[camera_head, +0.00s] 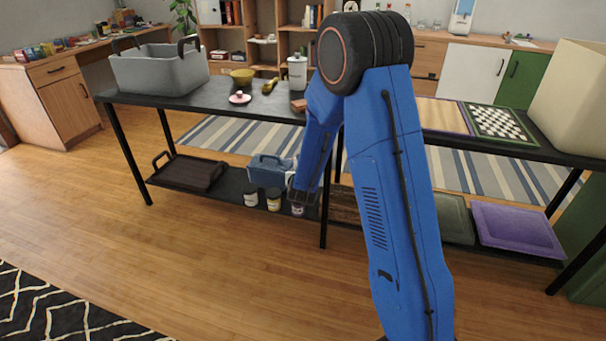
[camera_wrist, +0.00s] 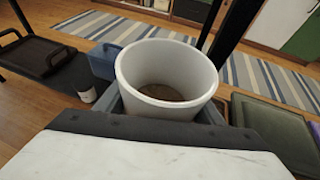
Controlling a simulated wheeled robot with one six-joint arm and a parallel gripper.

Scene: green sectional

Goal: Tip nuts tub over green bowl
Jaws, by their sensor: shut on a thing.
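In the wrist view a white round tub (camera_wrist: 168,75) is between the fingers of my gripper (camera_wrist: 168,108). It looks upright, its top is open, and brown contents lie low inside. In the head view my gripper (camera_head: 303,192) is down at the lower shelf, partly hidden by my blue arm. A small jar with a purplish label (camera_head: 297,210) shows at its fingertips; I cannot tell for sure that it is the held tub. A yellowish-green bowl (camera_head: 242,77) stands on the table top, up and left of my gripper.
Two small jars (camera_head: 250,198) (camera_head: 273,200), a blue caddy (camera_head: 268,170) and a dark brown tray (camera_head: 190,172) are on the lower shelf. A grey basket (camera_head: 160,70), a pink-knobbed lid (camera_head: 240,98) and a white canister (camera_head: 297,72) are on the table top. A table leg (camera_head: 325,225) stands beside my gripper.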

